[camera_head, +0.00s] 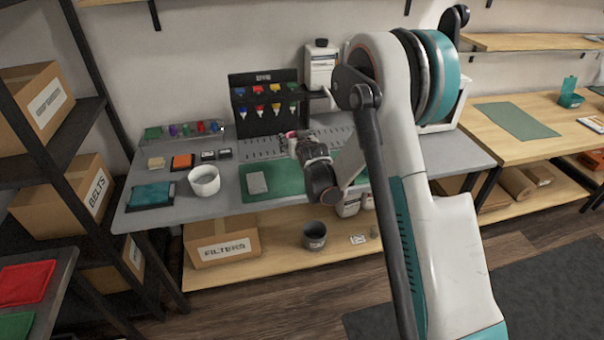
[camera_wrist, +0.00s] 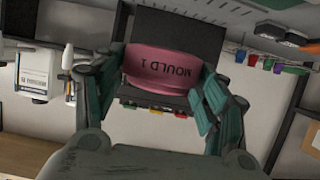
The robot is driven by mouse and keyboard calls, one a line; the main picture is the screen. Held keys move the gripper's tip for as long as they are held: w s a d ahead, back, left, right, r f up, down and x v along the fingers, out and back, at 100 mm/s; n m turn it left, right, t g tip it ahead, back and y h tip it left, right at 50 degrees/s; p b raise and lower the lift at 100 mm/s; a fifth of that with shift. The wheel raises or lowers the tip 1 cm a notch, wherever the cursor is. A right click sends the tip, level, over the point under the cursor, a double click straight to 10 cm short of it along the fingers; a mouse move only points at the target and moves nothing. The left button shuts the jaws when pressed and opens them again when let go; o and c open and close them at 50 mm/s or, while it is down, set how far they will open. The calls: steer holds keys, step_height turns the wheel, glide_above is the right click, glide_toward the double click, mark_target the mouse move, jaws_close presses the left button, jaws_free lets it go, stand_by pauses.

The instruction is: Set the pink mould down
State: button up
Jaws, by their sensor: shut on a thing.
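The pink mould (camera_wrist: 163,68), labelled "MOULD 1", sits between the two fingers of my gripper (camera_wrist: 155,85) in the wrist view. My gripper is shut on it. In the head view, my gripper (camera_head: 297,142) is over the back part of the grey workbench (camera_head: 226,212), in front of the dark tool rack, and only a small pink patch of the mould (camera_head: 291,134) shows. The mould appears held above the bench top; its exact height is hard to tell. My arm hides part of the bench to the right.
A green mat (camera_head: 290,178) with a grey block (camera_head: 257,183) lies on the bench. A white cup (camera_head: 204,180), teal tray (camera_head: 152,194) and orange block (camera_head: 182,161) stand left. The dark rack (camera_head: 263,104) and a white bottle (camera_head: 321,66) stand behind.

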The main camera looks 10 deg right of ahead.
mark_target(296, 177)
step_height(296, 177, down, 13)
steer(key=b, duration=0.4)
steer(key=shift+f, duration=0.1)
steer(key=shift+f, duration=0.15)
steer(key=o, duration=1.1)
